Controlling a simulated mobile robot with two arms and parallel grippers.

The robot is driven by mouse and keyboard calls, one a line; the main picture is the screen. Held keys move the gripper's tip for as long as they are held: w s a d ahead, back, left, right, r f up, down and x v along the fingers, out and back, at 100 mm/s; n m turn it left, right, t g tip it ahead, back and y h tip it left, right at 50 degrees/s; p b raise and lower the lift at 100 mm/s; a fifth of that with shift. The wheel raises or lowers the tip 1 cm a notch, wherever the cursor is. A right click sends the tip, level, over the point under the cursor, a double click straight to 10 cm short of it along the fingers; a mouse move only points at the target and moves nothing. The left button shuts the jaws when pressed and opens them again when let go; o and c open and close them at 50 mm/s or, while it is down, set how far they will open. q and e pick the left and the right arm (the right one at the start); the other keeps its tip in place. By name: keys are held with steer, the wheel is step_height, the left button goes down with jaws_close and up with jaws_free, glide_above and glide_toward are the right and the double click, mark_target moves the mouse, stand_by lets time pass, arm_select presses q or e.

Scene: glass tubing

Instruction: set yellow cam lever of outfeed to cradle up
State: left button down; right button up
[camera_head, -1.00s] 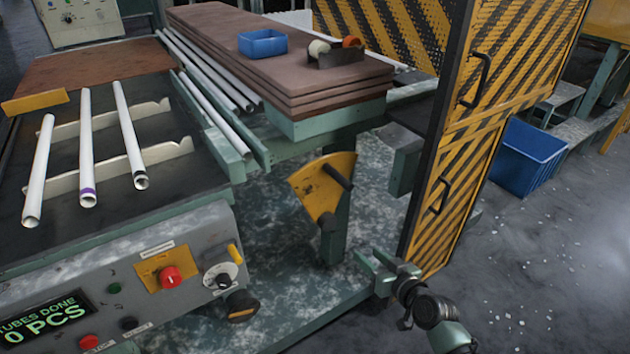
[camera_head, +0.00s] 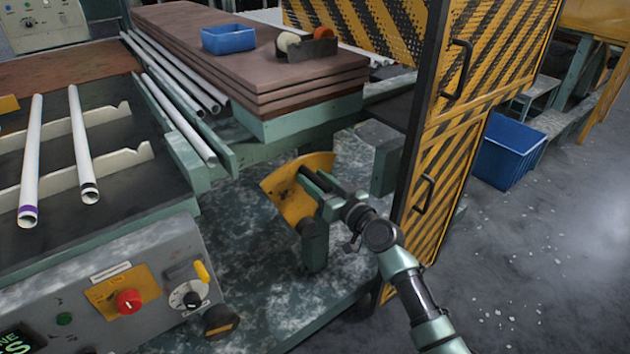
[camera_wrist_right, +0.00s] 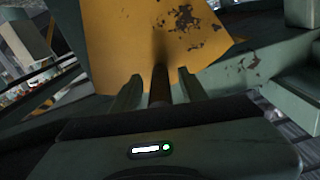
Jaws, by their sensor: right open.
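The yellow cam lever (camera_head: 288,195) is a worn yellow plate with a dark handle, on a green post in the middle of the head view. Its yellow plate (camera_wrist_right: 150,45) fills the upper middle of the right wrist view. My right gripper (camera_head: 322,190) is at the lever's handle and hides part of it. In the right wrist view the gripper (camera_wrist_right: 160,88) is open, with one finger on each side of the dark handle (camera_wrist_right: 159,84). I cannot tell whether a finger touches it. My left gripper is not in view.
A control panel (camera_head: 75,285) with a red knob (camera_head: 127,301) stands at the lower left. White tubes (camera_head: 83,150) rest on notched cradles at the left. A striped yellow guard (camera_head: 470,130) stands close to my right arm. A blue bin (camera_head: 508,150) is behind it.

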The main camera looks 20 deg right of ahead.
steer(key=shift+c, duration=0.3)
jaws_close()
stand_by(1.2)
